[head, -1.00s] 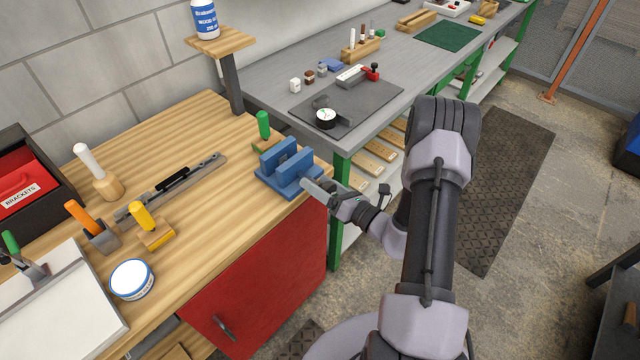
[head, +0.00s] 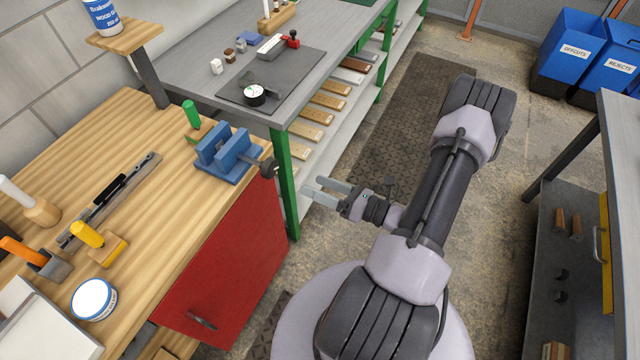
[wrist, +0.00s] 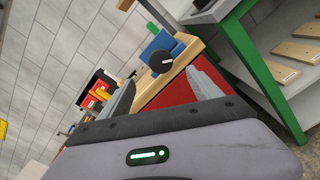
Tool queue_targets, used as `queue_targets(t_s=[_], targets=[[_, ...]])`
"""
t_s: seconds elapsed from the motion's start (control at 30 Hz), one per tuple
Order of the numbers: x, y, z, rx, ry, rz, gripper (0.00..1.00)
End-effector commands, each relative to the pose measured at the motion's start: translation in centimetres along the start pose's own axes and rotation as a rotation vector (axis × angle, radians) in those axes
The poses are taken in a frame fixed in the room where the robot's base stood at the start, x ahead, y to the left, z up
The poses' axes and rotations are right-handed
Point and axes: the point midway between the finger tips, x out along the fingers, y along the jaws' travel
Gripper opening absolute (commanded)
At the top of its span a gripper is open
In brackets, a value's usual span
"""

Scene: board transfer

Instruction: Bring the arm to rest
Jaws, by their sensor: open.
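My gripper (head: 326,191) is open and empty in the head view. It is in the air over the floor, to the right of the wooden workbench and apart from the blue vise (head: 226,155) at the bench corner. My arm is folded back over my base, with its elbow up at the right. In the wrist view my gripper's fingers (wrist: 165,92) are spread apart with nothing between them. The blue vise also shows beyond them in the wrist view (wrist: 160,44), with its dark round knob facing me.
The wooden bench (head: 135,215) has a red cabinet door (head: 225,270) below. A grey-topped bench with green legs (head: 286,180) stands behind the gripper, with boards on its shelf. Blue bins (head: 568,55) stand at the far right. A dark floor mat (head: 400,130) lies clear.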

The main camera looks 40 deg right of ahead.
Motion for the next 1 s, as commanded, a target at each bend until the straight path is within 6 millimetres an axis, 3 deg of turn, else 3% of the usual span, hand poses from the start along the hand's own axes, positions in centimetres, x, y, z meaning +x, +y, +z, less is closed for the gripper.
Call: queue_targets(t_s=[0.47,0.57,0.63,0.7,0.83,1.0], targets=[[0.4,0.6,0.3,-0.024,0.024,0.026,0.73],[2.9,4.8,1.5,-0.175,0.169,0.186,0.73],[4.9,10.2,2.0,-0.367,0.344,0.379,0.73],[5.7,15.8,1.6,-0.598,0.528,0.582,0.73],[4.5,23.7,0.4,-1.079,0.814,0.909,0.73],[1.6,29.2,0.7,-1.818,1.013,1.180,0.73]])
